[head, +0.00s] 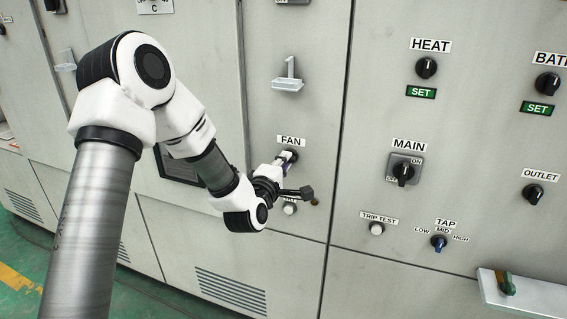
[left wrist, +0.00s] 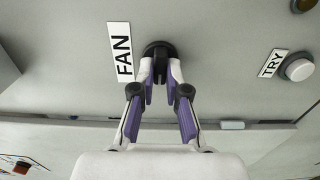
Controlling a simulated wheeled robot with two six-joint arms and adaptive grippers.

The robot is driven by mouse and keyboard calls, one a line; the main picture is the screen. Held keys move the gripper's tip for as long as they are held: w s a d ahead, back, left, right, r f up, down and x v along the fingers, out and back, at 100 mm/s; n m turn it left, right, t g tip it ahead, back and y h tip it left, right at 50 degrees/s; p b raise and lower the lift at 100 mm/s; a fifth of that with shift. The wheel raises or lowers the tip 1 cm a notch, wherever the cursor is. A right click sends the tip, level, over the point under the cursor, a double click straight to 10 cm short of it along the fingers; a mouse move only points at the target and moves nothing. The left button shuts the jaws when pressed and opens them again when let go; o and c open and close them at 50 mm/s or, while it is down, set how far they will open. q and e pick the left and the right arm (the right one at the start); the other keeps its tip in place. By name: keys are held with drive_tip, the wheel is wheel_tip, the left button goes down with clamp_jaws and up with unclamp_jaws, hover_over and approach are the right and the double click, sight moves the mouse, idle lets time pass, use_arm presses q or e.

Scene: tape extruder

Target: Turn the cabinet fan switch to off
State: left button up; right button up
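The fan switch is a black rotary knob below the FAN label (head: 291,140) on the grey cabinet door. In the left wrist view the fan switch (left wrist: 159,48) is at the top centre, beside its FAN label. My left gripper (head: 287,159) reaches it from the lower left in the head view. In the left wrist view, the fingertips of the left gripper (left wrist: 160,73) stand on either side of the knob's handle and appear closed on it. The fingers hide part of the knob, so its pointer position cannot be read. My right gripper is in neither view.
A white TRY button (left wrist: 298,68) sits near the fan switch. A latch handle (head: 288,84) is above it. To the right are the MAIN switch (head: 404,173), HEAT knob (head: 426,68), TRIP TEST button (head: 376,229) and TAP knob (head: 438,242). Green floor shows at lower left.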

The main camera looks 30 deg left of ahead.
use_arm(q)
drive_tip(key=o, duration=0.4)
drive_tip(key=shift+w+d, duration=0.1)
drive_tip(key=shift+c, duration=0.2)
drive_tip(key=v, duration=0.7)
drive_tip(key=shift+s, duration=0.25)
